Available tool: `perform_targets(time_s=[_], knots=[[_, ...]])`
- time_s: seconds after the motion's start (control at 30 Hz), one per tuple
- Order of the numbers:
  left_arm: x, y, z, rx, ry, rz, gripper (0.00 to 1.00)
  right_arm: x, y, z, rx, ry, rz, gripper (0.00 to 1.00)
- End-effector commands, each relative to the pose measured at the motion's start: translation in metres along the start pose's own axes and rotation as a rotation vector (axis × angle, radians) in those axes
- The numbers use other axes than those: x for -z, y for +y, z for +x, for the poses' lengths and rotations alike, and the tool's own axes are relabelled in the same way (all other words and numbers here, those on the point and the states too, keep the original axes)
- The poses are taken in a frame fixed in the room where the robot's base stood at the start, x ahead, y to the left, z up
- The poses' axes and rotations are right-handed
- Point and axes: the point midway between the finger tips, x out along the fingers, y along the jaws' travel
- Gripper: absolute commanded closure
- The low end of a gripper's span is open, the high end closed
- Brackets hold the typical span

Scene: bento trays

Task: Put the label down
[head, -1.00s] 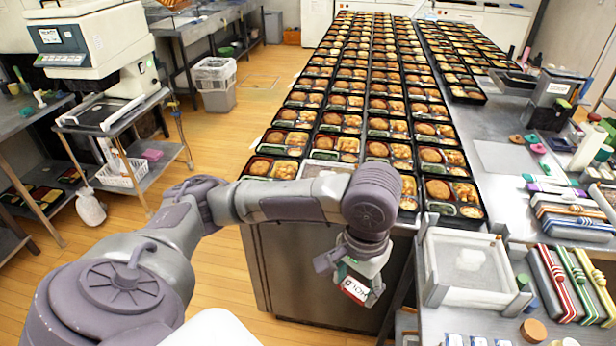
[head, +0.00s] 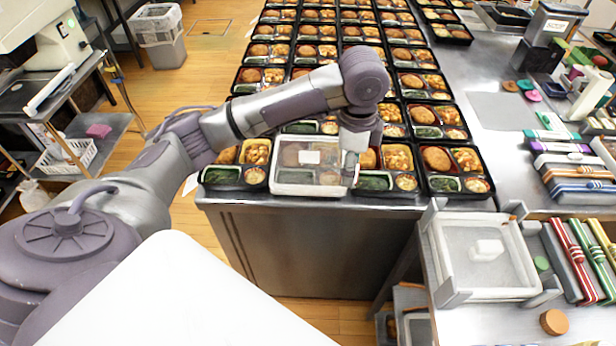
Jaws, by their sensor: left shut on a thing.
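My left gripper (head: 351,170) points down at the front edge of the rows of bento trays, just right of a bento with a cloudy lid (head: 288,189). It is shut on the label, which is hardly visible now; its printed face is turned away from view. A small white patch (head: 309,157) shows on the lid. I cannot tell whether the gripper touches the lid or the open bento (head: 374,182) on its right. My right gripper is out of view.
Bento trays fill the steel table (head: 409,207) almost to its front edge. A bare grey mat (head: 503,112) lies farther back.

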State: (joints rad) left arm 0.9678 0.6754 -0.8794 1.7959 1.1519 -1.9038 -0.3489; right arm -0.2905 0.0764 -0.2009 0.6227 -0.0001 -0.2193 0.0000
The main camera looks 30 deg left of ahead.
Motion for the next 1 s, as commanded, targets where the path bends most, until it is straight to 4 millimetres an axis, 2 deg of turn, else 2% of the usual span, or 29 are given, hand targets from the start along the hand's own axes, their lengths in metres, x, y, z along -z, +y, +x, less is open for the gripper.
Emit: perform_targets(time_s=[0.1,0.27,0.5,0.6,0.77,0.87,1.0], knots=[[0.004,-0.026,0.003,0.000,0.000,0.280,0.51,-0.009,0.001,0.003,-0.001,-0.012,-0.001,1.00],[0.006,-0.057,0.006,-0.004,-0.003,0.676,0.51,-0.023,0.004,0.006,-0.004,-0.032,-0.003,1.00],[0.006,-0.090,0.010,-0.013,-0.004,1.156,0.51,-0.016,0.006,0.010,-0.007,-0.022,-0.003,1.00],[0.006,-0.097,0.011,-0.017,-0.004,1.274,0.51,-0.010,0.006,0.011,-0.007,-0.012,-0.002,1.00],[-0.001,-0.100,0.014,-0.022,-0.004,1.357,0.51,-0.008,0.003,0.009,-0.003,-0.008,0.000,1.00],[-0.017,-0.095,0.022,-0.025,-0.005,1.364,0.51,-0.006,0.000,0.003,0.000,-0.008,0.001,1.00],[-0.048,-0.084,0.039,-0.027,-0.007,1.363,0.51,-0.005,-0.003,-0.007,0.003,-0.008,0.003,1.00]])
